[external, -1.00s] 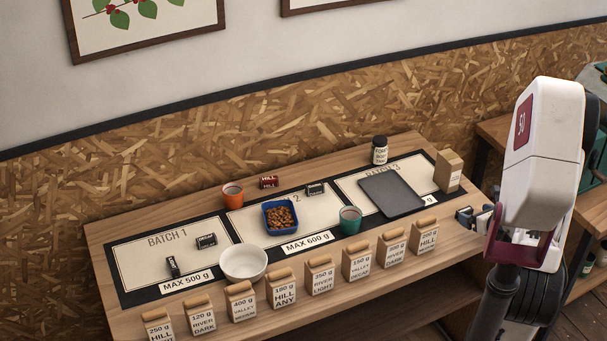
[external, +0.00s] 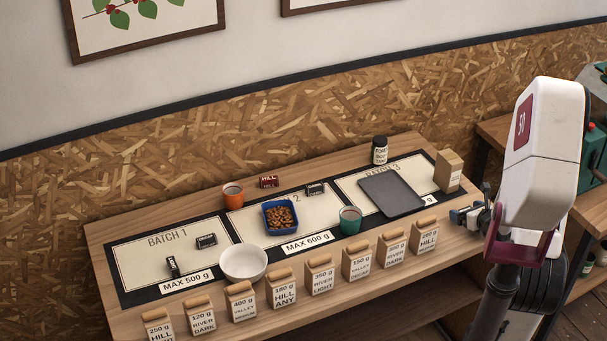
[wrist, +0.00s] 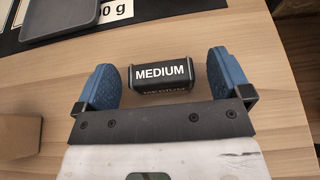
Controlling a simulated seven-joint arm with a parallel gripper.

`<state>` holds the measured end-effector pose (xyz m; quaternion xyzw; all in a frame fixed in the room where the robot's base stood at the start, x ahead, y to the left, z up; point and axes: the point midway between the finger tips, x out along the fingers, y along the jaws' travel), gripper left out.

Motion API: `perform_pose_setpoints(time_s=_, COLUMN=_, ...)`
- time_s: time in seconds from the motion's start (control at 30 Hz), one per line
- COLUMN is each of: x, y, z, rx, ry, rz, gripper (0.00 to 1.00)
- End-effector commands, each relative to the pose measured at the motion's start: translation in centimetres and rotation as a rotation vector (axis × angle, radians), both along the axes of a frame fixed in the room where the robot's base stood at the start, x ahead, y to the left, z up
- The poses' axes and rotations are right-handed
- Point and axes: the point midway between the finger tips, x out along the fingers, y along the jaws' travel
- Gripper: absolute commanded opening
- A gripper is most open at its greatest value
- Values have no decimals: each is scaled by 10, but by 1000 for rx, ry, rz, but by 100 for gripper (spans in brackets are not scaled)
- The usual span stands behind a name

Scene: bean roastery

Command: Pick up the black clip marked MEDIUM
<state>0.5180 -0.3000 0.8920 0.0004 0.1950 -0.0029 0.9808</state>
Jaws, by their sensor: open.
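The black clip marked MEDIUM (wrist: 162,73) lies on the wooden table in the wrist view, its white lettering readable. My gripper (wrist: 163,80) is open, with one blue finger pad to the left of the clip and one to the right. A small gap shows between the clip and each pad, so neither appears to touch it. In the external view my gripper (external: 468,215) is at the table's right end. I cannot make out the MEDIUM clip there.
A grey tray (external: 391,195) lies on the BATCH 3 panel, with a kraft box (external: 448,171) to its right. Labelled bags, including the HILL bag (external: 424,237), line the front edge. Other black clips (external: 206,240) lie on the panels; a red clip (external: 269,181) lies behind.

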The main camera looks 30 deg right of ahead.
Motion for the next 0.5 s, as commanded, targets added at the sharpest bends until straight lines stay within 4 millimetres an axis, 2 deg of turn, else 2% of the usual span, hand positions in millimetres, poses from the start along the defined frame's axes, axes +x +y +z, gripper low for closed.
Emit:
perform_pose_setpoints(time_s=0.33, x=0, y=0, z=0, rx=0, ry=0, rz=0, gripper=96)
perform_pose_setpoints(time_s=0.5, x=0, y=0, z=0, rx=0, ry=0, rz=0, gripper=71)
